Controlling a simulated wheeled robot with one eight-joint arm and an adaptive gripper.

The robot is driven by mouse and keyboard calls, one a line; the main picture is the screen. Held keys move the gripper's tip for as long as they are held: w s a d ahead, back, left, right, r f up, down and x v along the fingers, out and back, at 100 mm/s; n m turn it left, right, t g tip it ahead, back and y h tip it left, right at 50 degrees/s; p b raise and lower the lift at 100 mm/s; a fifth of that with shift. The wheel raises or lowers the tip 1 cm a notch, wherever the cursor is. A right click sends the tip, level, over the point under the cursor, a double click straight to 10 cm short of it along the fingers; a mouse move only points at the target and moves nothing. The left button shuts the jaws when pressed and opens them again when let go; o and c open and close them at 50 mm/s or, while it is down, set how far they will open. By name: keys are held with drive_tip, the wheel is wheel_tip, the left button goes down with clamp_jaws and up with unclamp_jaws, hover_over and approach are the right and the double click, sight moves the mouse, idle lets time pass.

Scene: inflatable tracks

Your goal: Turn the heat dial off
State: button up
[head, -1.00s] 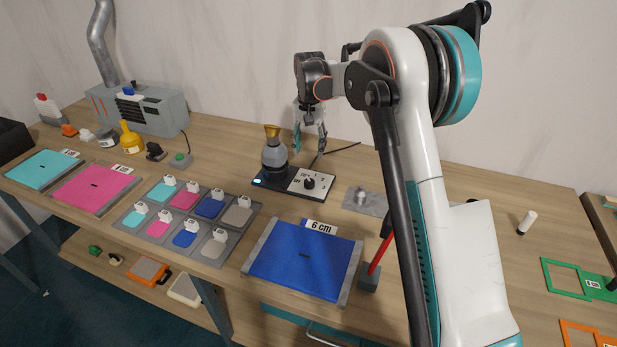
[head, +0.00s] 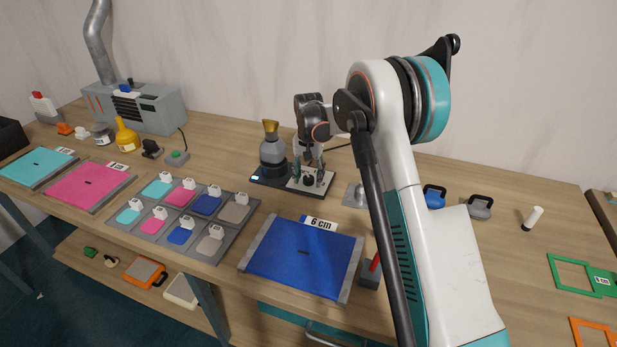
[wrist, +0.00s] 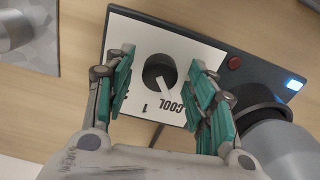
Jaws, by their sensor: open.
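The heat dial (wrist: 160,72) is a round black knob with a white pointer on a white plate (wrist: 143,28). In the wrist view the pointer is toward the lower right, near the word COOL; a "1" is printed beside it. The dial (head: 308,180) also shows in the head view, on the black base of the heater unit. My gripper (wrist: 162,88) is open, with one teal finger on each side of the dial and a gap on both sides. In the head view my gripper (head: 309,168) is low over the plate. I cannot tell its exact height.
A grey device with a brass-coloured top (head: 272,150) stands on the same base, close to my right finger in the wrist view. The base has a red button (wrist: 235,62) and a lit blue display (wrist: 293,83). A grey metal plate (wrist: 30,35) lies beside it.

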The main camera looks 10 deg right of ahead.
drive_tip(key=c, duration=1.1)
drive_tip(key=shift+n, duration=0.3)
drive_tip(key=n+p, duration=0.1)
drive_tip(key=n, duration=0.2)
drive_tip(key=shift+n, duration=2.1)
